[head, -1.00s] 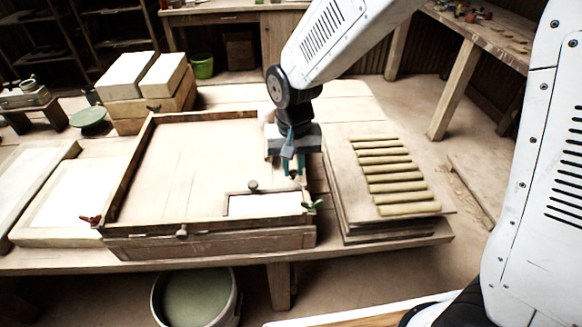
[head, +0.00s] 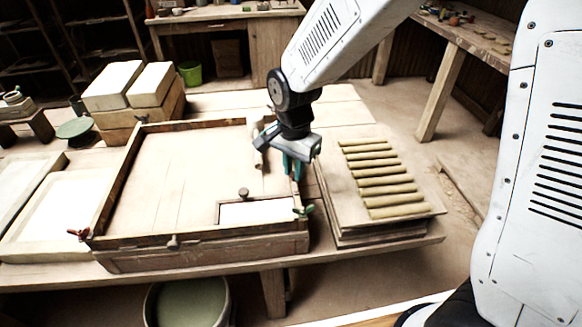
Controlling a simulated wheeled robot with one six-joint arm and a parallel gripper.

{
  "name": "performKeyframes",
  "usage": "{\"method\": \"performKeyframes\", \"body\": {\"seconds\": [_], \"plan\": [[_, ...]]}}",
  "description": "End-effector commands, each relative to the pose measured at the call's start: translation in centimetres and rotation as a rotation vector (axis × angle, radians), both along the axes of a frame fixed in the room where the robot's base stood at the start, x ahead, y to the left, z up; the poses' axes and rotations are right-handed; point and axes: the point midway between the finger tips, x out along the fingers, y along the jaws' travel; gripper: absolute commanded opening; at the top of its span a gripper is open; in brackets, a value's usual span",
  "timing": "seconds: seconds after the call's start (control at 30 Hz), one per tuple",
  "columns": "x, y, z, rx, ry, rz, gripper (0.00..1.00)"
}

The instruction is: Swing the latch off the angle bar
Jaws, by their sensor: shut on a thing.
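My gripper (head: 292,170) reaches down over the right rail of the wooden press frame (head: 172,242). Its teal fingers are shut on a small part at that rail. I take this part to be the latch, but the fingers and wrist largely hide it. A dark L-shaped bar with a round knob (head: 243,192), likely the angle bar (head: 218,212), lies in the frame's near right corner around a white patch. A green wing-shaped piece (head: 303,210) sits at that corner, apart from my gripper. A red one (head: 78,234) sits at the near left corner.
A board with several clay rolls (head: 375,180) lies close to the right of my gripper. Pale blocks (head: 150,82) are stacked at the back left. Flat slabs (head: 60,215) lie at the left. A bucket (head: 188,303) stands below the table's front edge.

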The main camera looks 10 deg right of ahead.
Motion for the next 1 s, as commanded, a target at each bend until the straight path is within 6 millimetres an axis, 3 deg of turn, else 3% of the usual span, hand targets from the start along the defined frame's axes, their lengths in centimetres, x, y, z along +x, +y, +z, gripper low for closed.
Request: {"method": "performKeyframes", "body": {"seconds": [0.63,0.67,0.7,1.0], "plan": [[0.13,-0.17,0.12,0.001,-0.004,-0.047,0.0],[0.13,-0.17,0.13,0.001,-0.004,-0.047,0.26],[0.12,-0.18,0.12,0.001,-0.004,-0.047,0.37],[0.05,-0.15,0.14,0.001,-0.002,-0.045,0.39]]}}
